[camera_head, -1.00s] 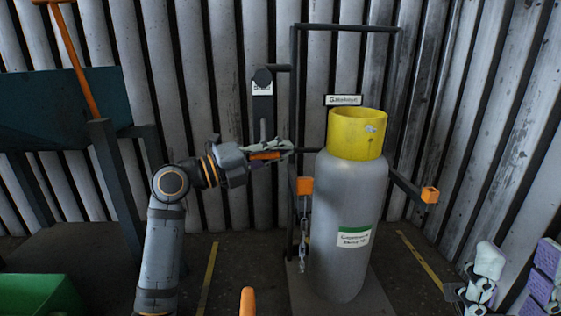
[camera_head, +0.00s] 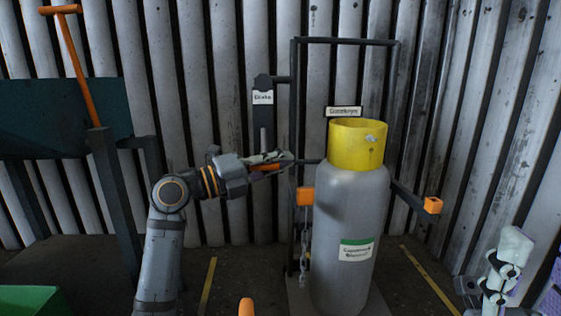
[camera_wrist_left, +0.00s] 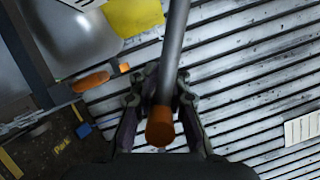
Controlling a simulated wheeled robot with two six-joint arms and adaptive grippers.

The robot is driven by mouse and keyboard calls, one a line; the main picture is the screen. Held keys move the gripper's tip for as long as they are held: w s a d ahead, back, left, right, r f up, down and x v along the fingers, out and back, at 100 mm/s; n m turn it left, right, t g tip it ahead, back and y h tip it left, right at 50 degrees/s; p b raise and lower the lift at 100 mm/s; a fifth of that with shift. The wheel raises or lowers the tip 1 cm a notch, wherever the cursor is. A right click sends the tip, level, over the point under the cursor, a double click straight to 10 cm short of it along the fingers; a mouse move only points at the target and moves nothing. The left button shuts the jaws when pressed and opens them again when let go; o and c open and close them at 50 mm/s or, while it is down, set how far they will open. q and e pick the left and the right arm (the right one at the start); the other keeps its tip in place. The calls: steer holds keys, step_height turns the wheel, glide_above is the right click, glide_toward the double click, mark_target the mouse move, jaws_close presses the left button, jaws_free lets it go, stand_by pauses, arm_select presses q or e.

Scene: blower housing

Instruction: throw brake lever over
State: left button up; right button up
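The brake lever shows in the left wrist view as a grey rod with an orange end (camera_wrist_left: 160,128). In the head view its orange grip (camera_head: 266,168) is partly hidden by my fingers, below the small white brake sign (camera_head: 263,97) on its dark post. My left gripper (camera_head: 272,160) reaches in from the left at the lever. In the left wrist view its two fingers (camera_wrist_left: 163,85) close in on both sides of the rod and look shut on it. My right gripper (camera_head: 530,262) is partly cut off at the lower right, fingers apart, away from the lever.
A grey gas cylinder (camera_head: 345,225) with a yellow collar stands right of the lever in a dark frame (camera_head: 345,41). A chain (camera_head: 306,245) hangs beside it. An orange-tipped bar (camera_head: 433,205) juts out at right. A corrugated wall is behind; a teal bin (camera_head: 50,135) stands left.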

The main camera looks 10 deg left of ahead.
arm_select(q)
steer(key=o, duration=0.4)
